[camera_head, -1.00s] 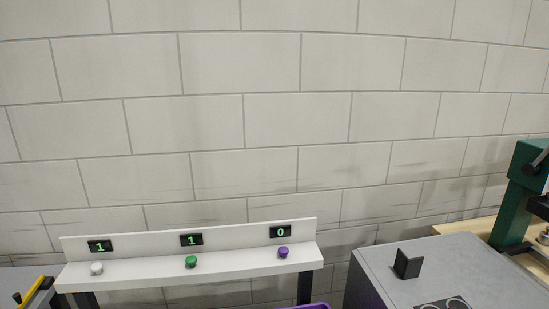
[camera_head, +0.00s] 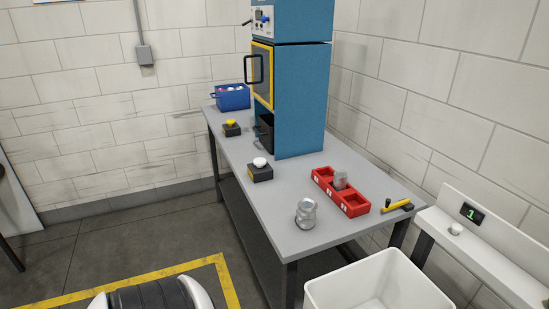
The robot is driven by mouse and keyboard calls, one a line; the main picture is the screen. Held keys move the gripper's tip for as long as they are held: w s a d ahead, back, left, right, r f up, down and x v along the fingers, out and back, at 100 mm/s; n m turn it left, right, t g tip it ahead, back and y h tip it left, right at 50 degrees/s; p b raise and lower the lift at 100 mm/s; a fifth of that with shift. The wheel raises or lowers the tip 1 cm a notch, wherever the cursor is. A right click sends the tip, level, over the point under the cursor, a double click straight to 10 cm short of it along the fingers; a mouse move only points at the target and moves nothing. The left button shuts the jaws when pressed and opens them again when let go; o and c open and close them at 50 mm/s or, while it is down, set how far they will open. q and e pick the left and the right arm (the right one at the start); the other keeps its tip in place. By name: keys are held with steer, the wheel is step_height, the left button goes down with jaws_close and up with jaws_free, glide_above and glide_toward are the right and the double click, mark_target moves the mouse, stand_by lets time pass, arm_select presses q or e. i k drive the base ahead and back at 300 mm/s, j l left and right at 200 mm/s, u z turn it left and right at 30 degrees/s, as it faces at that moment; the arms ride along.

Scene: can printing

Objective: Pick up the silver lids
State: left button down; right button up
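A shiny silver object (camera_head: 306,213) stands near the front edge of the grey table; it could be a small stack of lids or a can, and I cannot tell which. Another silver, can-like piece (camera_head: 340,178) stands in a middle compartment of the red divided tray (camera_head: 354,210) on the same table. No other silver lids can be made out clearly. Neither of my grippers is in view.
The grey table (camera_head: 235,172) carries a tall blue machine (camera_head: 299,105), a black box with a white button (camera_head: 261,172), another with a yellow button (camera_head: 231,129), a blue bin (camera_head: 232,98) and a yellow-black tool (camera_head: 396,206). A white bin (camera_head: 425,290) stands in front; a white shelf (camera_head: 490,255) is right.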

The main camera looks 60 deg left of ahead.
mark_target(341, 177)
steer(key=u, duration=1.35)
steer(key=i+j+z, duration=0.1)
steer(key=z, duration=0.3)
steer(key=j+z, duration=0.2)
steer(key=z, duration=0.2)
steer(key=j+z, duration=0.2)
steer(key=z, duration=0.2)
steer(key=i+j+z, duration=0.1)
steer(key=z, duration=0.3)
steer(key=j+z, duration=0.25)
steer(key=z, duration=0.15)
